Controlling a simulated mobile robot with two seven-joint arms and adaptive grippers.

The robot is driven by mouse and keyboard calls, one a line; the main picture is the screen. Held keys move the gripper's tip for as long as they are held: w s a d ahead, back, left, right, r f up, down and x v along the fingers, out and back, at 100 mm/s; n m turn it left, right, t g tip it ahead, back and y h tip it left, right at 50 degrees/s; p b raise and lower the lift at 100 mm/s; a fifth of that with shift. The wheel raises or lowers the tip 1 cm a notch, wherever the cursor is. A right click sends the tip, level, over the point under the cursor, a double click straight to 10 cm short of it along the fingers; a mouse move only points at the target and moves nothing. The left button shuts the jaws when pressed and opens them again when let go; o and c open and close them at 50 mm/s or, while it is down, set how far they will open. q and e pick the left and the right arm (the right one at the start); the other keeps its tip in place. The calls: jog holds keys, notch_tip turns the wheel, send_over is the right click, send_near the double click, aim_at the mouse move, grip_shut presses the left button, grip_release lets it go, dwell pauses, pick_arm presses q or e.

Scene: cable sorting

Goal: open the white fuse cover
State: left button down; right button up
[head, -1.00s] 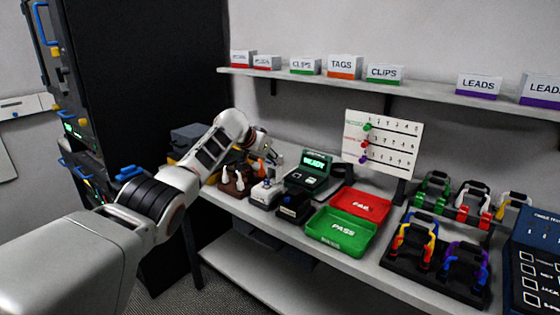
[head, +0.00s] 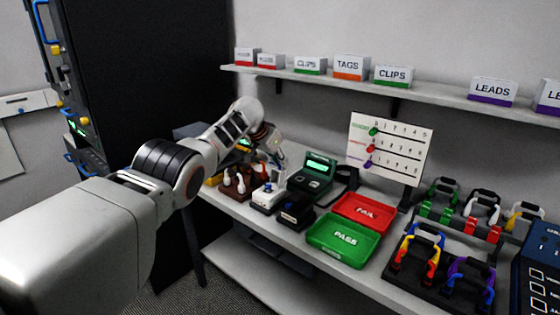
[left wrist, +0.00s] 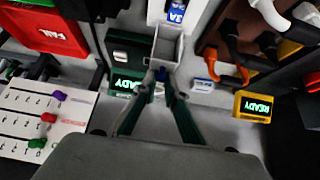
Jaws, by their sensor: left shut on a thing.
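The white fuse holder (head: 267,196) stands on the bench between the brown rack and the black box. In the left wrist view its white body with a blue label (left wrist: 176,12) is at the top. A pale, hollow, box-shaped cover (left wrist: 168,42) shows just below it, with its inside facing the camera. My left gripper (left wrist: 161,74) is shut at the near edge of this cover, fingertips together on it. In the head view the left gripper (head: 274,172) is just above and behind the holder, partly hidden by its wrist. My right gripper is not in view.
The green tester (head: 312,172) is close to the right of the holder, and the brown rack (head: 237,183) close to the left. A red FAIL tray (head: 388,222) and green PASS tray (head: 316,236) lie further right. A shelf (head: 310,77) runs above.

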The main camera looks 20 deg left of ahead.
pick_arm(q)
jog(key=shift+w+d+r, duration=0.1)
jog(key=shift+w+r, duration=0.15)
jog(key=shift+r, duration=0.3)
jog(key=c, duration=2.2)
grip_release()
jog(key=shift+c, duration=0.2)
jog(key=shift+o, duration=0.8)
jog(key=shift+f, duration=0.1)
jog(key=shift+s+f, duration=0.1)
jog(key=shift+f, duration=0.1)
jog(key=shift+s, duration=0.1)
jog(key=shift+s+r, duration=0.15)
jog(key=shift+r, duration=0.2)
jog(key=shift+s+a+r, duration=0.3)
jog(key=shift+s+r, duration=0.2)
jog(key=v, duration=0.9)
jog(key=shift+r, duration=0.35)
